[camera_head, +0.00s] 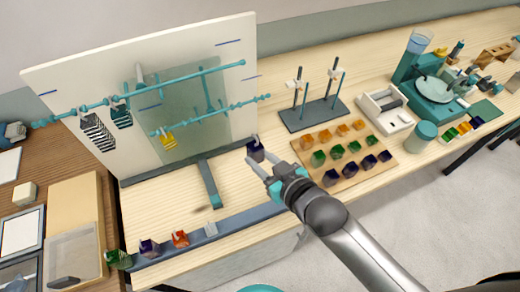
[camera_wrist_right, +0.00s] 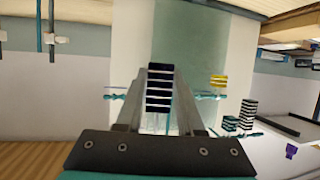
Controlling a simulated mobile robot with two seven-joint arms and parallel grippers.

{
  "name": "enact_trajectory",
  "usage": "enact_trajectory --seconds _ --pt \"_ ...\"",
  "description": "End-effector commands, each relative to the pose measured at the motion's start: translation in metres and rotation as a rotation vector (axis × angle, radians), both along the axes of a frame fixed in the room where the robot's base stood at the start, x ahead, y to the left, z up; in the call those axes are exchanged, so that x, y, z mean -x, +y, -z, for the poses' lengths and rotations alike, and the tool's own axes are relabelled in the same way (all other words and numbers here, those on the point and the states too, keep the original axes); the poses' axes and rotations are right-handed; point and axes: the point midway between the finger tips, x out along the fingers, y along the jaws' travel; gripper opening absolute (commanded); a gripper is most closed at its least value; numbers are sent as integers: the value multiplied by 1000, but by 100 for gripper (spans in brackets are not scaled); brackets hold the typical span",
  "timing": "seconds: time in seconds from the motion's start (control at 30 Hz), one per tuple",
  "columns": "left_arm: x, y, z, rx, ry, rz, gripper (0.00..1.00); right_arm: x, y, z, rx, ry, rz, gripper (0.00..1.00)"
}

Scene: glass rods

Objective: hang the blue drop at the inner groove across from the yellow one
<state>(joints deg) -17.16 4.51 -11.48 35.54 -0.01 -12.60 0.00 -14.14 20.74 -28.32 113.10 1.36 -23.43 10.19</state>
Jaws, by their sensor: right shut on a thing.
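My right gripper (camera_head: 258,160) is shut on the dark blue drop (camera_head: 255,149), held in the air right of the white board's lower right edge. In the right wrist view the drop (camera_wrist_right: 159,88) shows dark and pale bands between the two fingers. The yellow drop (camera_head: 167,140) hangs toward the left of the lower teal rod (camera_head: 215,118); it also shows in the right wrist view (camera_wrist_right: 218,81). A striped black-and-white drop (camera_head: 97,132) and a teal drop (camera_head: 121,117) hang on the upper rod (camera_head: 180,78). My left gripper is not in view.
The white board (camera_head: 80,75) stands behind the rods. A front ledge (camera_head: 193,237) carries green, blue, orange and clear pieces. A wooden tray (camera_head: 350,181) of coloured pieces and a dark stand (camera_head: 310,116) are at the right. The table between board and ledge is mostly clear.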

Motion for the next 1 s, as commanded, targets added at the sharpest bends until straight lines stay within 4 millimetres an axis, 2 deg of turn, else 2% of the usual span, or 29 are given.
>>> enact_trajectory --seconds 0.1,0.27,1.0 --pt "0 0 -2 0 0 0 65 2 2 1 -1 -4 -7 0" --pt "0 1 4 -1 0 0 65 -6 4 2 -1 -5 -6 0" --pt "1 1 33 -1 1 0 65 -63 23 2 -1 -6 -5 0"
